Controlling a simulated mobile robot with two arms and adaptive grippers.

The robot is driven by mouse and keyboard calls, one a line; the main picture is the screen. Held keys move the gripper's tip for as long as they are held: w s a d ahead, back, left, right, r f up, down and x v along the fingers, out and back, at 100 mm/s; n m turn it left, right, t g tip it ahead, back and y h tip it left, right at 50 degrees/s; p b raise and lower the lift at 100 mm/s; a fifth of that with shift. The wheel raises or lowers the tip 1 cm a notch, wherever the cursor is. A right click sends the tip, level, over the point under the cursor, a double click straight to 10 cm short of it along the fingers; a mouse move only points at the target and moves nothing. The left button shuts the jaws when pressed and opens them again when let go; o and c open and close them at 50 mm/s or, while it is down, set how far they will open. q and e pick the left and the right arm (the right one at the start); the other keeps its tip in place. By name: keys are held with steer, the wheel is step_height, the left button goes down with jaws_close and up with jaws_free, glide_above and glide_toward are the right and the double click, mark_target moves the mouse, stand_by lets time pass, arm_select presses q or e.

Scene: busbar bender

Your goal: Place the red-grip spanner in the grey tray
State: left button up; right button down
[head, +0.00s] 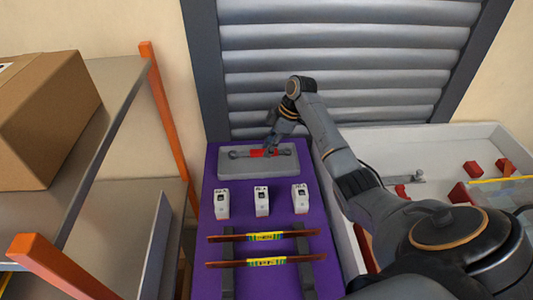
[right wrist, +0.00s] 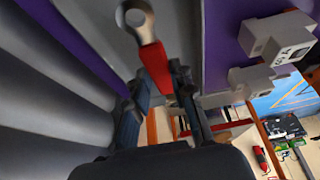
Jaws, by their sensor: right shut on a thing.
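The red-grip spanner (head: 256,154) lies crosswise over the grey tray (head: 258,173) at the back of the purple board. Its red grip is in the middle and its metal ends reach left and right. My right gripper (head: 271,149) comes down from above and is shut on the red grip. In the right wrist view the spanner (right wrist: 152,58) sits between the fingers of my gripper (right wrist: 162,80), with one ring end toward the top. I cannot tell whether the spanner touches the tray floor. My left gripper is not in view.
Several white breakers (head: 262,201) stand in a row in front of the tray. Two striped busbars (head: 266,261) lie farther forward on dark supports. A white bin (head: 440,140) with red pieces is at the right. A shelf with a cardboard box (head: 45,120) stands left. A grey shutter (head: 345,60) rises behind.

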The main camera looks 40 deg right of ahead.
steer(key=shift+w+a+f, duration=0.15)
steer(key=shift+w+f, duration=0.05)
steer(key=shift+f, duration=0.05)
steer(key=shift+w+a+f+p, duration=0.15)
steer(key=shift+f+p, duration=0.35)
steer(key=shift+f, duration=1.3)
steer(key=c, duration=1.1)
jaws_free()
steer(key=shift+c, duration=0.2)
steer(key=shift+r, duration=0.1)
steer(key=b+v, duration=0.1)
steer(key=v, duration=1.1)
